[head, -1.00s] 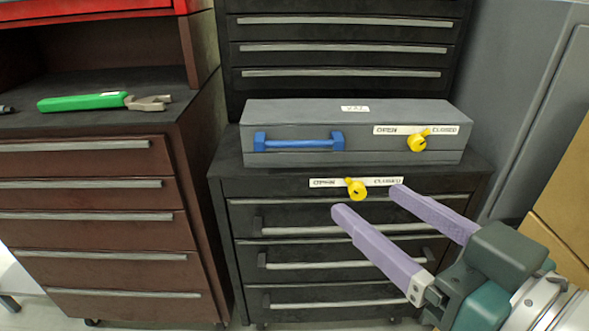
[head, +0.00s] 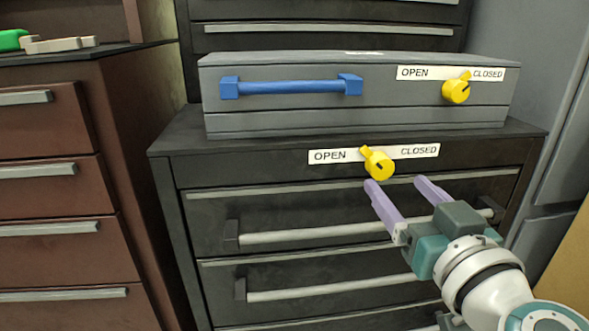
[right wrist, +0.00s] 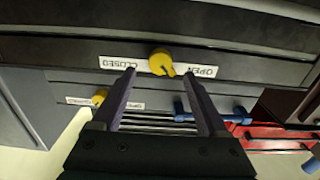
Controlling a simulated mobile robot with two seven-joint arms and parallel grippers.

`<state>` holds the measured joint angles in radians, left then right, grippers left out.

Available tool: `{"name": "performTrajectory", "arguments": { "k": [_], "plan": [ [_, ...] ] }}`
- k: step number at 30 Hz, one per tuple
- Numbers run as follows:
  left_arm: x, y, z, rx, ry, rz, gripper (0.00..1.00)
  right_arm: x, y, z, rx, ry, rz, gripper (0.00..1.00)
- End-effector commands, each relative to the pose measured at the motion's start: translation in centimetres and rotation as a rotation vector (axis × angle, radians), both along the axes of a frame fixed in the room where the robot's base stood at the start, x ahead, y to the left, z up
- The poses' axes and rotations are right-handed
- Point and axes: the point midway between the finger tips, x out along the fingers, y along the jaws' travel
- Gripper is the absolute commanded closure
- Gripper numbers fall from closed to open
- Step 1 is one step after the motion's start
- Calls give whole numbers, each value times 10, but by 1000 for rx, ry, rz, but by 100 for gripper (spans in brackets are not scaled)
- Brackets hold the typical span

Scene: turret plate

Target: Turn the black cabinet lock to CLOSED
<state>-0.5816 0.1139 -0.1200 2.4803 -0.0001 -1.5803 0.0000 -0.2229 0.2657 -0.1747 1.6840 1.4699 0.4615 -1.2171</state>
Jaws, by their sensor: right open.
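The black cabinet (head: 260,166) has a yellow lock knob (head: 379,163) on its top front strip, between the words OPEN and CLOSED. The knob's pointer tilts up and left, to the OPEN side. The right wrist view shows this lock (right wrist: 160,62) upside down, with its pointer towards OPEN. My right gripper (head: 396,182) is open and empty, its purple fingers pointing at the strip from below and right of the knob. In the right wrist view the knob lies between the fingertips (right wrist: 158,72), seemingly beyond them; contact cannot be told. My left gripper is out of view.
A grey box (head: 300,121) with a blue handle (head: 290,86) and its own yellow lock (head: 456,90), pointer towards CLOSED, sits on the cabinet. Drawer handles (head: 310,234) stick out below my right gripper. A brown cabinet (head: 130,150) stands at the left.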

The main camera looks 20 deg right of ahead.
Motion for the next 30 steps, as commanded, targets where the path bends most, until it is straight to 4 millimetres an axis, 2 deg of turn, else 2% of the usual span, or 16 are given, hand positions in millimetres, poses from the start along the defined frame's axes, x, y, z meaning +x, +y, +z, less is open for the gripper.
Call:
{"name": "performTrajectory", "arguments": {
  "k": [3,7,12,19,30],
  "plan": [
    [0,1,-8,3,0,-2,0,22,-6,-1,-1,-4,-1,23],
    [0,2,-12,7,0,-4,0,38,-9,-1,-2,-3,-1,23],
    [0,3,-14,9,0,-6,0,46,-11,-1,-1,0,1,23],
    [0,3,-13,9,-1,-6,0,46,-11,0,-1,0,1,23],
    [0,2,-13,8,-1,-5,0,46,-11,0,-1,0,1,65]
  ]
}}
